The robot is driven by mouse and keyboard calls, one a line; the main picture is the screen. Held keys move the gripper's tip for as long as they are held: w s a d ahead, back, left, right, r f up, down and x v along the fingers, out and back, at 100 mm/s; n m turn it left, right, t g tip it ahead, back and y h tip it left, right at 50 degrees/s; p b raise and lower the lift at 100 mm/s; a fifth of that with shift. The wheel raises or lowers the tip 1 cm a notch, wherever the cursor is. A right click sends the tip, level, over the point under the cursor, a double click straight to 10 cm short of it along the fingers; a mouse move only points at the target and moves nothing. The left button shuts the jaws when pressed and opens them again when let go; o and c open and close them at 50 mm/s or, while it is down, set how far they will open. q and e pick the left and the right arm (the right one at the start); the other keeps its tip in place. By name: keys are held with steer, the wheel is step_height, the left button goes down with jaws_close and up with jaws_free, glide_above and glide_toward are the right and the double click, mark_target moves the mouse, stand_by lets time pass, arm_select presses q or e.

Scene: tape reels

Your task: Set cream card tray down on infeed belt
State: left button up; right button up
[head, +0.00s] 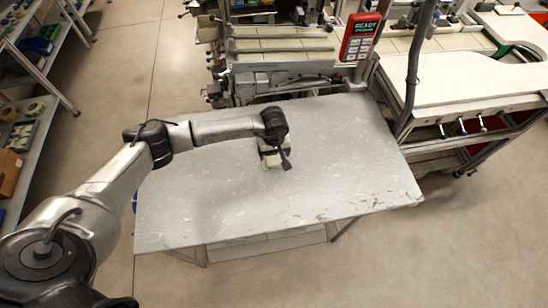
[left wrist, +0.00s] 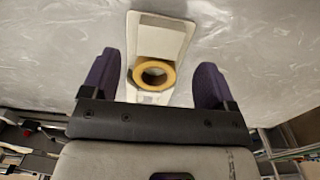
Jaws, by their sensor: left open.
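The cream card tray (left wrist: 163,38) is on the grey metal table, with a yellow tape reel (left wrist: 154,73) in its near part in the left wrist view. My left gripper (left wrist: 157,66) is open, one purple finger on each side of the tray, with gaps to both sides. In the head view my left gripper (head: 275,150) points down over the middle of the table and hides most of the tray. A machine with a pale slatted surface (head: 283,46) stands behind the table; I cannot tell whether this is the infeed belt. My right gripper is not in view.
The grey table (head: 345,165) is otherwise bare. A red READY panel (head: 361,36) stands at the machine's right. A white-topped bench (head: 455,80) is at the right, and shelves (head: 30,130) with reels and boxes are at the left.

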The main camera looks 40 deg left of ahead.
arm_select(q)
step_height(320, 180, up, 7)
steer(key=shift+f, duration=0.15)
